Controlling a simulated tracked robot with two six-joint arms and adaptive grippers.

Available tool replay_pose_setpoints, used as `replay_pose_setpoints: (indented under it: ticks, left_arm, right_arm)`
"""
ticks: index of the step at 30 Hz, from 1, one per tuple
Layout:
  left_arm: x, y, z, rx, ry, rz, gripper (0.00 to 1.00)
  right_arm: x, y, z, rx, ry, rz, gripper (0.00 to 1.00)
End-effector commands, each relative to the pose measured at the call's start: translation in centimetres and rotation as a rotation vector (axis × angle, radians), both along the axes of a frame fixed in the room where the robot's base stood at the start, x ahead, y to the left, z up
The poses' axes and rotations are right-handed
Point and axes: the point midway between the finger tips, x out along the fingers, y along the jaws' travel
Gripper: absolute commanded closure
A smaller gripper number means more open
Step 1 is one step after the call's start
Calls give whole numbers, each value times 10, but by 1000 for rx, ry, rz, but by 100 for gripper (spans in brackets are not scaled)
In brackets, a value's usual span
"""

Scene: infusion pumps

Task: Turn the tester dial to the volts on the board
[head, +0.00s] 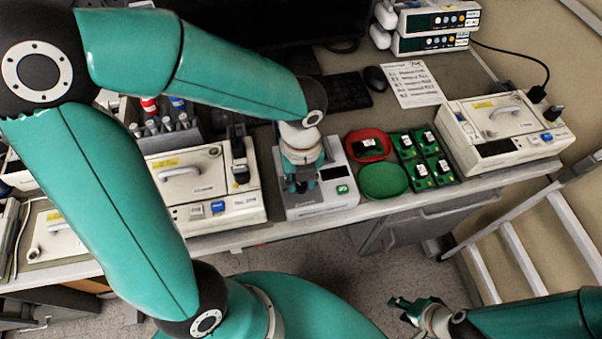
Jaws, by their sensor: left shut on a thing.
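The tester (335,191) is a pale box with a dark screen and a green button, near the front of the bench. My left gripper (301,186) points down over the left part of its top and is shut on the dial, which the fingers hide. I cannot tell where the dial points. A white sheet (412,83) with a heading and several lines lies at the back of the bench, too small to read. My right gripper (398,308) is empty and open, low over the floor at the bottom right.
A red dish (369,137), a green dish (383,195) and a tray of green packs (442,172) stand right of the tester. Pale devices stand at the left (188,186) and right (540,140). A keyboard (343,91) lies behind. My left arm covers much of the left side.

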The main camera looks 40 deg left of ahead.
Motion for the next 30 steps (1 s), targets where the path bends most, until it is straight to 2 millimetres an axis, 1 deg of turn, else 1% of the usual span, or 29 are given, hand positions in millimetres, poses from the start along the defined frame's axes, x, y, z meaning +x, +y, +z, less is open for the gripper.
replay_pose_setpoints:
  ticks: [1,2,4,5,12,16,20,27,30]
  left_arm:
    - [3,0,5,-1,-9,-31,100]
    - [3,0,3,-1,-10,-34,71]
    - [3,0,2,-1,-10,-32,59]
    - [3,0,2,0,-9,-31,56]
    - [1,0,1,0,-4,-30,56]
    - [1,0,5,-1,-4,-30,56]
    - [1,0,18,0,-3,-30,56]
    - [1,-1,48,0,-3,-30,56]
    - [1,-1,59,0,-3,-30,56]
  right_arm:
    - [0,0,5,0,0,0,60]
    - [0,0,3,0,0,0,60]
    - [0,0,2,0,0,0,60]
    - [0,0,2,0,0,0,60]
    - [0,0,2,0,0,0,60]
    - [0,0,6,0,0,0,60]
    - [0,0,19,0,0,0,60]
    - [0,0,47,0,0,0,60]
    - [0,0,55,0,0,0,60]
